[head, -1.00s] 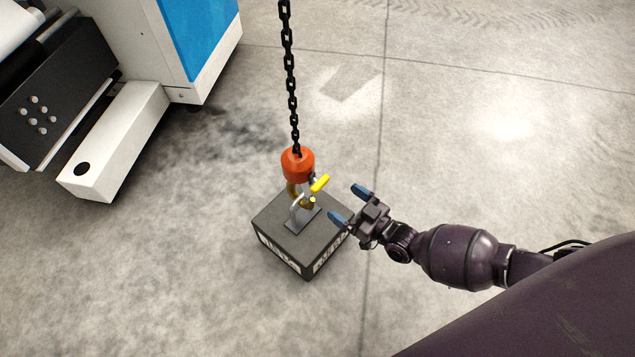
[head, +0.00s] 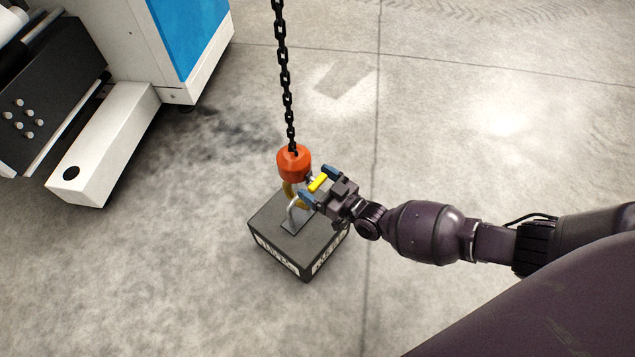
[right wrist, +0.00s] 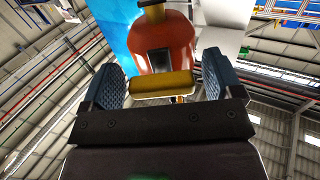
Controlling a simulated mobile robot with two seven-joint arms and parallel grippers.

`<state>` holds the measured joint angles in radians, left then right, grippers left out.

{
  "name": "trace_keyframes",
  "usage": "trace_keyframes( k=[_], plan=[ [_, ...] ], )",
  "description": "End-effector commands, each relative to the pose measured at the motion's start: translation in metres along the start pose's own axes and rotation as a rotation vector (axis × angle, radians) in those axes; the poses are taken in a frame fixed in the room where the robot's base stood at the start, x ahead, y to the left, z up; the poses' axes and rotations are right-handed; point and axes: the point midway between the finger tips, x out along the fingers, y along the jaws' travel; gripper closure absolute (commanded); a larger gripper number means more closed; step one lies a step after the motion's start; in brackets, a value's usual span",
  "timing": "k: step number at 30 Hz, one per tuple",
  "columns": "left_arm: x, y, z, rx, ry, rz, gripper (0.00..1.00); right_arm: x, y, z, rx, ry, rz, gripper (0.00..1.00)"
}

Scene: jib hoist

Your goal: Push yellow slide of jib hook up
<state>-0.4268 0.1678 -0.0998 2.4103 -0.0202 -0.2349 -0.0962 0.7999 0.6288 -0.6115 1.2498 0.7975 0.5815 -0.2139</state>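The orange hook block (head: 294,163) hangs on a black chain above a dark block-shaped weight (head: 273,233). The yellow slide (head: 318,182) sticks out from the hook's right side; it also shows in the right wrist view (right wrist: 163,84), below the orange body (right wrist: 160,40). My right gripper (head: 316,184) is open, with its blue fingertips on either side of the yellow slide. In the right wrist view my right gripper (right wrist: 163,85) has a finger at each end of the slide, with small gaps. The hook's lower part is partly hidden by the gripper. My left gripper is not in view.
The black chain (head: 284,75) runs up out of view. The weight's metal loop (head: 294,212) stands under the hook. A white and blue machine (head: 130,45) stands at the upper left. The concrete floor (head: 470,110) to the right is clear.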

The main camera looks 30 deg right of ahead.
Motion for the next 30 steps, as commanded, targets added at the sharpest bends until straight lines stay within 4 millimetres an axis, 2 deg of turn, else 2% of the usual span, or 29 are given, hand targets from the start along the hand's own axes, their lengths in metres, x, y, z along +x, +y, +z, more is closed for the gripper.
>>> trace_keyframes(
  k=[1,2,12,15,23,30],
  plan=[
    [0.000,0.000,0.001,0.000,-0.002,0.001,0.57,0.000,0.000,0.000,0.000,0.000,0.000,0.23],
    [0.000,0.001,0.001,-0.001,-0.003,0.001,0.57,0.000,0.000,0.000,0.000,0.000,0.000,0.28],
    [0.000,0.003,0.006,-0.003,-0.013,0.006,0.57,0.000,0.000,0.000,0.000,0.000,0.000,0.79],
    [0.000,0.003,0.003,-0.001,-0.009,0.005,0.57,0.000,0.000,-0.004,-0.001,0.002,0.000,0.79],
    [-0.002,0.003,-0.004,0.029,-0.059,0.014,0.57,0.003,0.001,-0.035,-0.003,0.011,0.000,0.79],
    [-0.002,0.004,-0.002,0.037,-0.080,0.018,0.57,0.001,0.001,-0.035,0.000,0.005,0.001,0.79]
  ],
)
